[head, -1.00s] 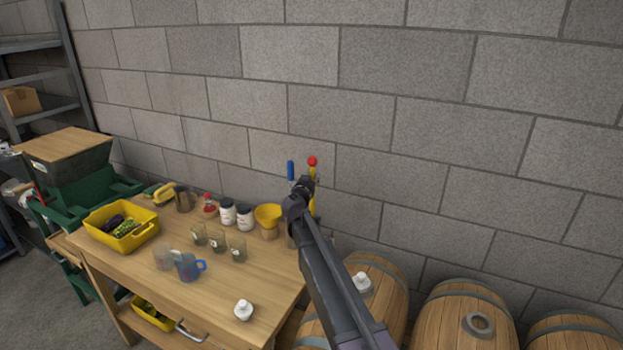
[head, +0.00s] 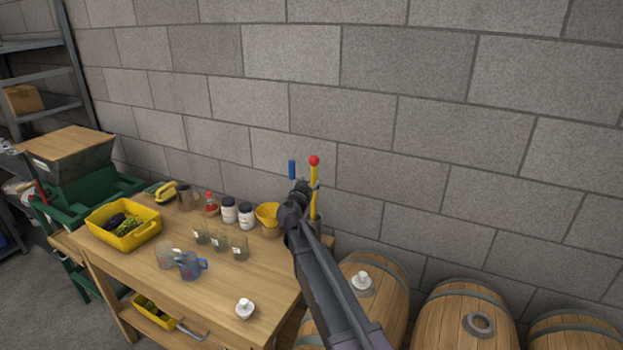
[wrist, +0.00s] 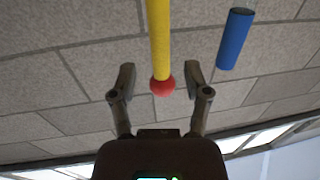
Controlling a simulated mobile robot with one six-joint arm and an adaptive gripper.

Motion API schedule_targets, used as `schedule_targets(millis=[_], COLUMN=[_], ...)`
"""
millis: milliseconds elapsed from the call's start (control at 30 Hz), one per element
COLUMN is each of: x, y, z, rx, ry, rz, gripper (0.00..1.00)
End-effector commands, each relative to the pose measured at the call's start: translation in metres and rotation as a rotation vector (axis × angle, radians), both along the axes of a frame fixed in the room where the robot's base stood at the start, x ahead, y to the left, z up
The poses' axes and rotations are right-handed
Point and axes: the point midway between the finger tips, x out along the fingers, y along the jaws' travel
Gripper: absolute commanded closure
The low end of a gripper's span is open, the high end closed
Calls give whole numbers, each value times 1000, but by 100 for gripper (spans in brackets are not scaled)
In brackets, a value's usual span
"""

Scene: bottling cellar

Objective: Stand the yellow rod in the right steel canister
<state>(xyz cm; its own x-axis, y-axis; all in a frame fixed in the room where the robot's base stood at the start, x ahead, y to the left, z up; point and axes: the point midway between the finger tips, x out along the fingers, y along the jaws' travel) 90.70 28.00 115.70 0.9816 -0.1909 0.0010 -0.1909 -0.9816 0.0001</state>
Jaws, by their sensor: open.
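The yellow rod (head: 314,199) stands upright with its red ball end (head: 314,160) on top. In the wrist view the yellow rod (wrist: 159,38) and its red ball show in the gap between the fingertips, with clear room on both sides. My gripper (head: 305,186) is open, beside the rod in the head view. The blue rod (head: 292,169) stands just left of it and also shows at the upper right of the wrist view (wrist: 235,38). The steel canisters are mostly hidden behind my arm, so which one holds each rod cannot be told.
The block wall (head: 430,130) is close behind. Barrels (head: 453,315) stand at the right.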

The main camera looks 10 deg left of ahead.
Motion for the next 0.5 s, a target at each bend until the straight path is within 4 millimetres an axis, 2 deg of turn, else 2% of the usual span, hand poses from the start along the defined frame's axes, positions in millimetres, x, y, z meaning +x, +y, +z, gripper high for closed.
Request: schedule_targets(millis=[33,200,500], x=[-13,-39,-68], y=[1,6,12], z=[0,0,0], rx=[0,0,0], ry=[0,0,0], rz=[1,1,0], gripper=[38,38,38])
